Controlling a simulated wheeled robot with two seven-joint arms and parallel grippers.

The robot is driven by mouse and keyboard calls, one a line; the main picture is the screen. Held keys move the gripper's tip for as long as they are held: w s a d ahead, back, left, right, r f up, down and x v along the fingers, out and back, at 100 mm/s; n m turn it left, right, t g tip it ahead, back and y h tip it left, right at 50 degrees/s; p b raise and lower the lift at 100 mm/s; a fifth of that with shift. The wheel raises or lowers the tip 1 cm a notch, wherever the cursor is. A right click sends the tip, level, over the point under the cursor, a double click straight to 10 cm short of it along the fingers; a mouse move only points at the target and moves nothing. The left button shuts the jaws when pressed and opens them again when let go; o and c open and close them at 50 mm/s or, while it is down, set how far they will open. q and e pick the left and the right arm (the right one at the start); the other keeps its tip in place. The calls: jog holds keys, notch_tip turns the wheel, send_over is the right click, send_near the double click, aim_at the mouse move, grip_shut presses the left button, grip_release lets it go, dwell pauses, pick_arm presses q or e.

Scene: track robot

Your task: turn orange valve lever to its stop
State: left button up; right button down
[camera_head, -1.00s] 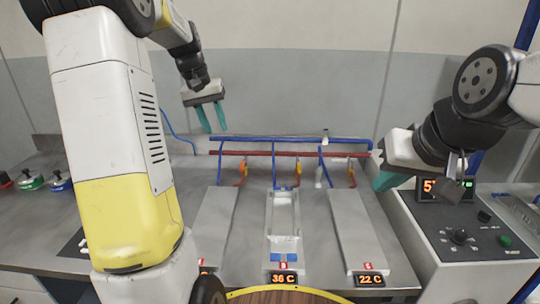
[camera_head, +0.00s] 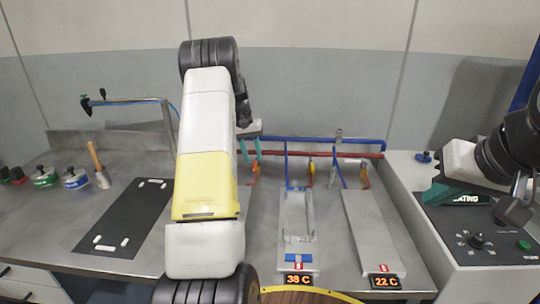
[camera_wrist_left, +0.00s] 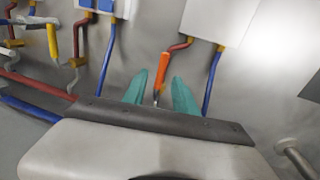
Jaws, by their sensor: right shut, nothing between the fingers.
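An orange lever (camera_wrist_left: 161,72) hangs on a red pipe in the left wrist view, with its lower end between my left gripper's teal fingers. My left gripper (camera_wrist_left: 160,95) is open, with gaps to both sides of the lever. In the head view my left gripper (camera_head: 250,150) is just above the leftmost orange lever (camera_head: 254,172), partly hidden by my arm. Two more orange-yellow levers, the middle one (camera_head: 311,170) and the right one (camera_head: 365,176), stand at the other pipe branches. My right gripper (camera_head: 438,192) is shut and empty over the control box.
A blue pipe (camera_head: 315,141) and a red pipe (camera_head: 345,155) run along the back. The middle plate (camera_head: 285,225) has a display reading 38 C (camera_head: 298,281); the right plate (camera_head: 380,230) has one reading 22 C (camera_head: 386,282). A control box (camera_head: 500,254) stands right. A black mat (camera_head: 122,222) lies left.

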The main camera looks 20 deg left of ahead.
pick_arm(q)
jog(key=shift+d+f, duration=0.15)
jog(key=shift+f, duration=0.7)
grip_shut()
jog(key=shift+r, duration=0.1)
dwell(0.7)
